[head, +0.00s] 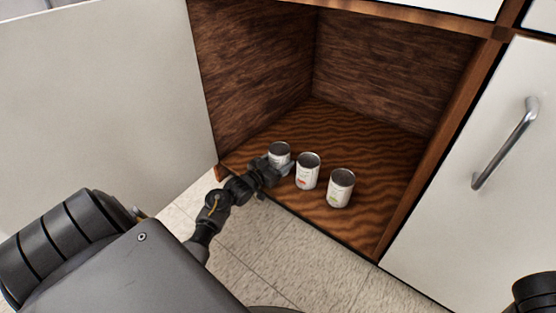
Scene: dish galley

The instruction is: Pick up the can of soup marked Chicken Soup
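Three cans stand upright in a row near the front edge of the open cabinet floor. The left can (280,151) has a grey top, and its lower part is partly hidden by my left gripper. The middle can (307,173) has a white label with a red patch. The right can (340,190) has a white label with a green patch. The label words are too small to read, so I cannot tell which is Chicken Soup. My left gripper (275,164) is at the left can; I cannot tell whether its fingers are closed on it. My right gripper is out of view.
The wood-lined cabinet (385,140) has free floor behind and right of the cans. A white open door (100,90) stands at the left. A closed white door with a metal handle (506,145) is at the right. Pale floor tiles (280,245) lie in front.

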